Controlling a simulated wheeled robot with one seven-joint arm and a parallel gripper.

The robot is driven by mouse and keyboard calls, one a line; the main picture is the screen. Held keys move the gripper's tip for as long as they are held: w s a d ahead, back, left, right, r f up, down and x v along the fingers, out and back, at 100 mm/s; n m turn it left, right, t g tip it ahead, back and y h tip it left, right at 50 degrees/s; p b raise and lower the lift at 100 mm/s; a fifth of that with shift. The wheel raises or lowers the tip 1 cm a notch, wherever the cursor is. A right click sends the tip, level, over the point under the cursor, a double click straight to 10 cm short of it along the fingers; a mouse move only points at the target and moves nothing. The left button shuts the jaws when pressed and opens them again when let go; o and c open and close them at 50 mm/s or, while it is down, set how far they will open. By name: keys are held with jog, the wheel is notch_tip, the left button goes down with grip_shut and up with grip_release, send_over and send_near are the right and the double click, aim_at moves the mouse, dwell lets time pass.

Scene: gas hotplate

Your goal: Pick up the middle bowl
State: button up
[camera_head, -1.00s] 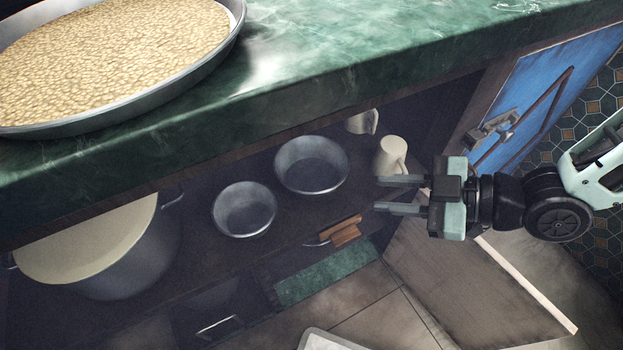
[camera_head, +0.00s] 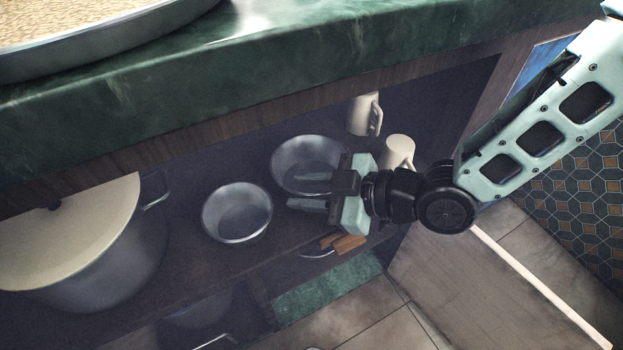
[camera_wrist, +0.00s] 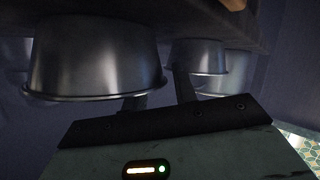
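Two grey metal bowls stand upright on the shelf under the counter. The smaller bowl (camera_head: 237,213) is between the big pot and the larger bowl (camera_head: 290,160). My gripper (camera_head: 294,191) is open, with its fingers pointing left toward the smaller bowl; one finger overlaps the larger bowl in the head view. In the wrist view, which is upside down, the larger bowl (camera_wrist: 90,60) is close at the left. The smaller bowl (camera_wrist: 200,58) is farther off, beyond the fingertips (camera_wrist: 158,92). Nothing is between the fingers. Contact with the larger bowl cannot be told.
A big pot (camera_head: 120,245) with a pale lid stands at the left of the shelf. Two cream mugs (camera_head: 361,117) (camera_head: 397,150) stand at the right, near my wrist. Wooden-handled items (camera_head: 349,244) lie at the front. The green counter (camera_head: 300,60) overhangs the shelf.

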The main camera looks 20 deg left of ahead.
jog(key=shift+a+f, duration=0.2)
jog(key=shift+a, duration=0.25)
grip_shut()
